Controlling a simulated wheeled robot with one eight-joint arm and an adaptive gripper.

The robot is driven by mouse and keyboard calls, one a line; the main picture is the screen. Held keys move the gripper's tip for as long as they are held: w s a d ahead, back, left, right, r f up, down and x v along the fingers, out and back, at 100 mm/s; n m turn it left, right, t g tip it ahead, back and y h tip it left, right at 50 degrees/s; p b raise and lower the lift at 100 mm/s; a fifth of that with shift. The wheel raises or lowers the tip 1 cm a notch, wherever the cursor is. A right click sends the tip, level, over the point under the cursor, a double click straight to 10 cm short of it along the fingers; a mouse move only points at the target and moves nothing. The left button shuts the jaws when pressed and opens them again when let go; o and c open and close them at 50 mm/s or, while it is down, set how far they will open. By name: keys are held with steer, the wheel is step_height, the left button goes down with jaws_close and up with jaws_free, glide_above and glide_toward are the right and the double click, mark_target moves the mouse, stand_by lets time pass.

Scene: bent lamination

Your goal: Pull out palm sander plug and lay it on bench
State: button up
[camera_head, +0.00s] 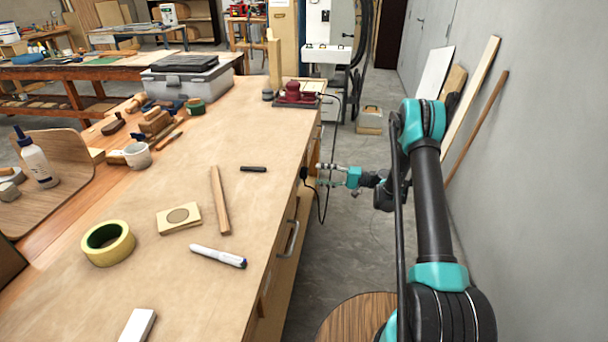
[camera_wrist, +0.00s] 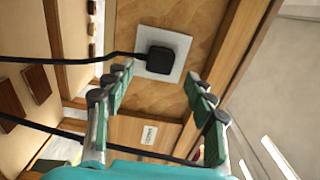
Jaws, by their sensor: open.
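The black plug (camera_wrist: 160,60) sits in a pale square socket plate (camera_wrist: 146,74) on the bench's wooden side panel, as the wrist view shows. Its black cable (camera_wrist: 70,58) runs off to the left. My gripper (camera_wrist: 160,82) is open, with one finger on each side of the plug and not closed on it. In the head view my gripper (camera_head: 318,174) is beside the bench's right side, below the top. The red palm sander (camera_head: 293,93) stands on a dark pad at the far right corner of the bench (camera_head: 190,190); its cable hangs over the edge.
A second black cable (camera_wrist: 60,131) crosses the lower wrist view behind the fingers. On the bench top lie a wooden strip (camera_head: 220,200), a black bar (camera_head: 253,169), a marker (camera_head: 218,256) and a tape roll (camera_head: 108,243). Bare top lies around them.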

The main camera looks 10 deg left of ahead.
steer(key=shift+w+a, duration=0.1)
steer(key=shift+a, duration=2.7)
jaws_close()
steer(key=shift+d, duration=0.1)
steer(key=shift+d, duration=2.9)
